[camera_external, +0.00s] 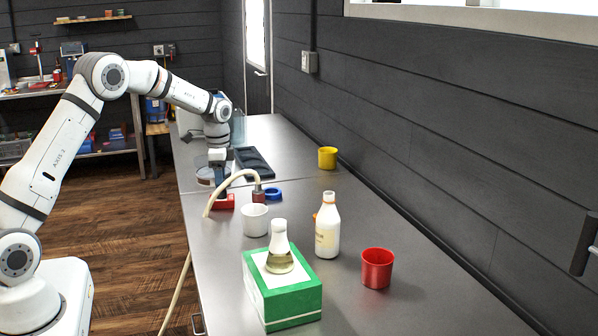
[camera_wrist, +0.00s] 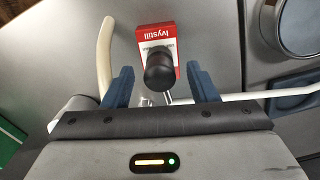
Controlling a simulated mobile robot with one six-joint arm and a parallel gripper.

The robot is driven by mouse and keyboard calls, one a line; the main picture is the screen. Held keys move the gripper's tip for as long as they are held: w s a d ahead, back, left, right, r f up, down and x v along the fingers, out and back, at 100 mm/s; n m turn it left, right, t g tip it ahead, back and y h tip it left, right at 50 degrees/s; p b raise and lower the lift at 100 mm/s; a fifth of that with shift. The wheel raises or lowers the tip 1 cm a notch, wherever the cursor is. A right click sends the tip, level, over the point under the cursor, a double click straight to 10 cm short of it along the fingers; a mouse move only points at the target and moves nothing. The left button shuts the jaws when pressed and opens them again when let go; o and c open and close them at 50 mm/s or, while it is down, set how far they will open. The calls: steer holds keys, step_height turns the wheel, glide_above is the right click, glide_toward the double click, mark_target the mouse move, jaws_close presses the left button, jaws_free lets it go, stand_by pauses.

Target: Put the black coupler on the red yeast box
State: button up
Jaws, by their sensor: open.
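In the wrist view the black coupler (camera_wrist: 159,72) overlaps the near part of the red yeast box (camera_wrist: 157,43), with its rounded dark end facing the camera. I cannot tell from this view alone whether it touches the box. My gripper (camera_wrist: 161,84) is open, one blue finger on each side of the coupler, with gaps visible on both sides. In the external view my gripper (camera_external: 219,180) points down just above the red yeast box (camera_external: 223,203), which lies low on the counter. The coupler is not clear there.
A beige hose (camera_external: 226,184) arches close beside the box. A blue ring (camera_external: 273,194) and a white cup (camera_external: 255,221) stand nearby. Nearer are a white bottle (camera_external: 327,232), a flask (camera_external: 280,258) on a green box (camera_external: 292,303) and a red cup (camera_external: 377,269). A black tray (camera_external: 253,161) lies behind.

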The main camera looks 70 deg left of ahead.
step_height(320, 180, up, 9)
steer(key=shift+r+b, duration=0.2)
steer(key=shift+b, duration=0.1)
steer(key=shift+d+r, duration=0.1)
steer(key=s+d+r+n+t, duration=0.1)
steer(key=s+d+r, duration=0.25)
steer(key=d, duration=0.75)
steer(key=s+d+r, duration=0.3)
steer(key=d+r, duration=0.1)
steer(key=d, duration=0.7)
steer(key=s+d+f+n+t, duration=0.1)
steer(key=s+d+f, duration=0.1)
steer(key=s+d, duration=0.6)
steer(key=s+d+f+n+t, duration=0.1)
steer(key=s+d+f, duration=0.2)
steer(key=s+d, duration=0.5)
steer(key=s, duration=0.2)
steer(key=shift+s+f, duration=0.2)
steer(key=shift+s, duration=0.1)
